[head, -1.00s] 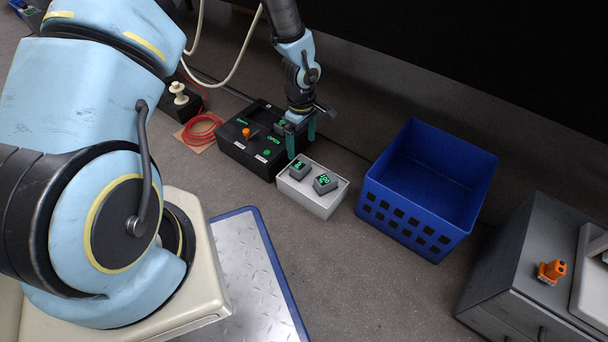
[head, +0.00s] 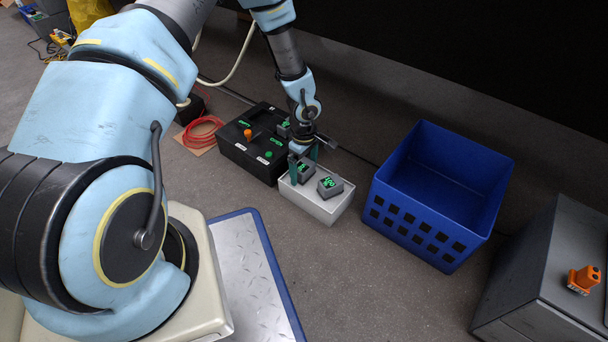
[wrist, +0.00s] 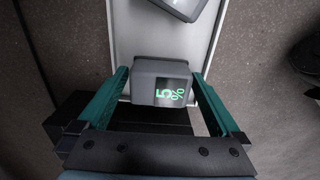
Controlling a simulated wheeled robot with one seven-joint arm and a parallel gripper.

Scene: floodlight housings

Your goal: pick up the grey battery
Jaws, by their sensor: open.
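Two grey batteries with green readouts lie on a white box (head: 318,208). In the head view the left battery (head: 306,173) is just below my gripper (head: 304,161); the right battery (head: 329,187) is beside it. In the wrist view the left battery (wrist: 160,82), its readout starting with a 5, sits between my gripper's open green fingers (wrist: 160,76), with a gap on each side. The other battery (wrist: 183,8) is cut off at the top edge. A third grey block (head: 284,129) stands on the black unit.
The black unit (head: 240,154) with an orange knob stands left of the white box. A blue crate (head: 412,232) stands to the right, empty as far as I see. A grey cabinet (head: 540,270) with an orange item (head: 584,280) is farther right.

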